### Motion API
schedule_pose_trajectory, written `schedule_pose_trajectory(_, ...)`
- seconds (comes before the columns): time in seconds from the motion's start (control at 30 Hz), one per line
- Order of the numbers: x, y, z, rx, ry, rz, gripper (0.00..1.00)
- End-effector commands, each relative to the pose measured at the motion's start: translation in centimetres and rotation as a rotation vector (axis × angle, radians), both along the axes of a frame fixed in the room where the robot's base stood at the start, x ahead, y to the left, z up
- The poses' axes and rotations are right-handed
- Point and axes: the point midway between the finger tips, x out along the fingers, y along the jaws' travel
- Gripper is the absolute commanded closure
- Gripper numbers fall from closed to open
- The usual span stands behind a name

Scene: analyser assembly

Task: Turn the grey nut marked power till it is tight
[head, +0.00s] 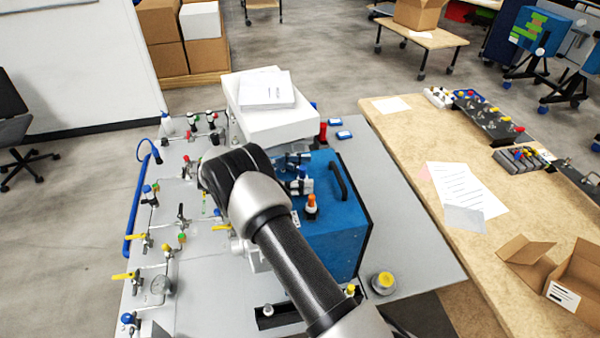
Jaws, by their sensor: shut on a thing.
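My arm (290,255) reaches from the bottom edge up over the work table and covers part of the blue analyser box (335,225). My gripper cannot be made out; my arm hides the place where it would be. The blue box has a black handle (339,180) and several fittings on it, one with an orange cap (311,201). I cannot pick out the grey nut marked power, and no such label is readable. Whether the nut is loose or tight does not show.
The grey table (400,245) carries valves and tubing at left, with a blue pipe (135,210) along its edge. A white box (275,123) with papers stands behind. A yellow-topped item (384,281) stands front right. A wooden bench (425,165) adjoins at right.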

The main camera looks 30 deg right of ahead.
Motion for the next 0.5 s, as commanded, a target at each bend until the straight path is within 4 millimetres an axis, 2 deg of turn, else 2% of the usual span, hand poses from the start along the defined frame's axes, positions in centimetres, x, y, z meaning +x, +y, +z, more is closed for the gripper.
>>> schedule_pose_trajectory(0.03,0.43,-1.01,0.69,-0.013,-0.019,0.022,0.45)
schedule_pose_trajectory(0.2,0.24,-0.70,1.10,-0.011,-0.006,0.142,0.32)
schedule_pose_trajectory(0.23,0.34,-0.81,0.67,-0.013,-0.014,0.132,0.19)
schedule_pose_trajectory(0.4,0.29,-0.81,0.31,-0.014,-0.010,0.128,0.30)
schedule_pose_trajectory(0.5,0.25,-0.78,0.30,-0.014,-0.007,0.133,0.31)
